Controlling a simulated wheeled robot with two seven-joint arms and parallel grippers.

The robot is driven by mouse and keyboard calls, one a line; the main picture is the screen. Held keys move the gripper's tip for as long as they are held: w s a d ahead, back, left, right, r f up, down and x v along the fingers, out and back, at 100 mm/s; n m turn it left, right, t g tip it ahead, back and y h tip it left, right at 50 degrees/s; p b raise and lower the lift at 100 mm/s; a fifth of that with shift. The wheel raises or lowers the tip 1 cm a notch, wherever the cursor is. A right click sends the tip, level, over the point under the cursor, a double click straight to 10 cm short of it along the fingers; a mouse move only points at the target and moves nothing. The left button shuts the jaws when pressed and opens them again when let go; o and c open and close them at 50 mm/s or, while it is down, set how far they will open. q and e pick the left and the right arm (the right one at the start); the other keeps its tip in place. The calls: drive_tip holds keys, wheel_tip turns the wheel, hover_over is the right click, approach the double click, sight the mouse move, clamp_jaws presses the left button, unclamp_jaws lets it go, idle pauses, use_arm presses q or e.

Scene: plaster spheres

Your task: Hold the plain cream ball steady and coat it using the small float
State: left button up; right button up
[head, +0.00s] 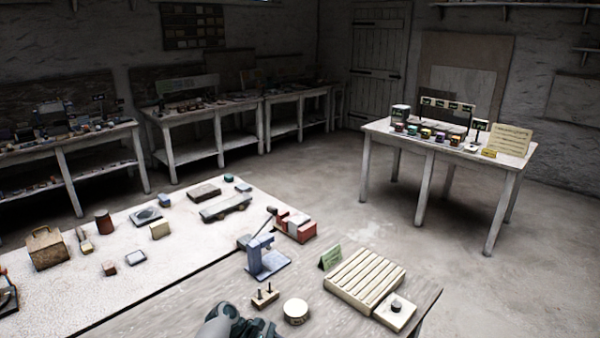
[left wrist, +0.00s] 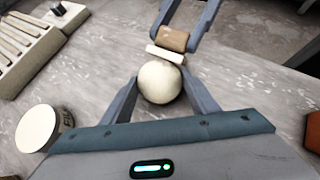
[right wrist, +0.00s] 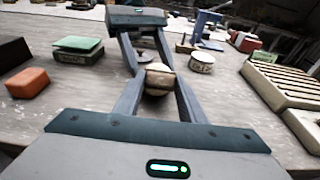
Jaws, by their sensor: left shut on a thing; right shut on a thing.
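In the left wrist view, my left gripper (left wrist: 160,92) is shut on the plain cream ball (left wrist: 160,83), one finger on each side. My right gripper (right wrist: 158,82) is shut on the small float (right wrist: 159,77) by its brown handle; the float also shows in the left wrist view (left wrist: 172,40). The float's pale plate lies right against the ball's edge in that view; I cannot tell whether they touch. In the right wrist view the float hides most of the ball, and my left gripper faces it from beyond. In the head view neither the ball nor the float shows.
A round cream-topped tin (head: 296,311) stands beside a peg block (head: 264,298). A slatted rack (head: 365,278), a knobbed tray (head: 396,310) and a blue press (head: 266,257) are nearby. An orange block (right wrist: 27,82) and green-topped box (right wrist: 78,50) lie left in the right wrist view.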

drive_tip(key=shift+w+d, duration=0.45)
drive_tip(key=shift+d, duration=0.1)
drive_tip(key=shift+a, duration=0.1)
idle(0.3)
drive_tip(key=shift+s+a, duration=0.5)
drive_tip(key=shift+s, duration=0.1)
drive_tip(key=shift+s+a, duration=0.55)
drive_tip(key=shift+a, duration=0.1)
drive_tip(key=shift+w, duration=0.1)
drive_tip(key=shift+w+d+r, duration=0.1)
drive_tip(key=shift+w+d, duration=0.1)
drive_tip(key=shift+w, duration=0.1)
drive_tip(key=shift+w+d, duration=0.2)
drive_tip(key=shift+d, duration=0.25)
